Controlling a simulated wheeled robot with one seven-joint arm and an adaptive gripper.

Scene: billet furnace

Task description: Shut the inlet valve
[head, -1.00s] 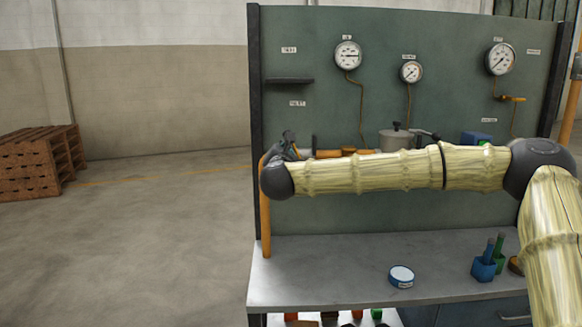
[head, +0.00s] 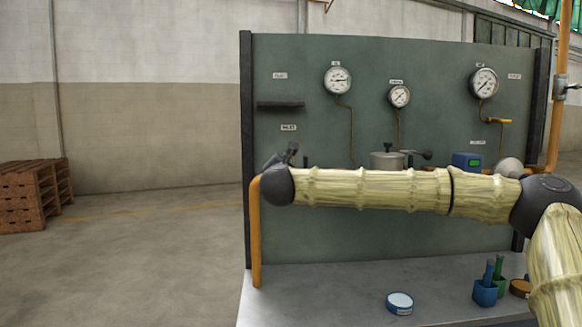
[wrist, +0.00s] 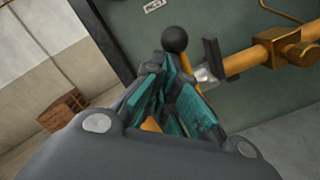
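The inlet label (head: 288,127) is on the green panel, above my gripper (head: 287,156). In the head view my forearm hides most of the gripper and the valve. The wrist view shows an orange pipe (wrist: 246,60) with a silver fitting (wrist: 205,74) and a dark upright plate (wrist: 213,60). A black ball knob (wrist: 175,39) on an orange stem stands just beyond the fingertips of my gripper (wrist: 175,80). The teal finger pads are close around the stem's lower part. I cannot tell whether they touch it or how far apart they are.
A pot (head: 386,161) and a blue box (head: 467,161) show behind my arm. The bench top (head: 330,285) carries a round tin (head: 400,303) and cups. The floor at left is clear before wooden crates (head: 30,193).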

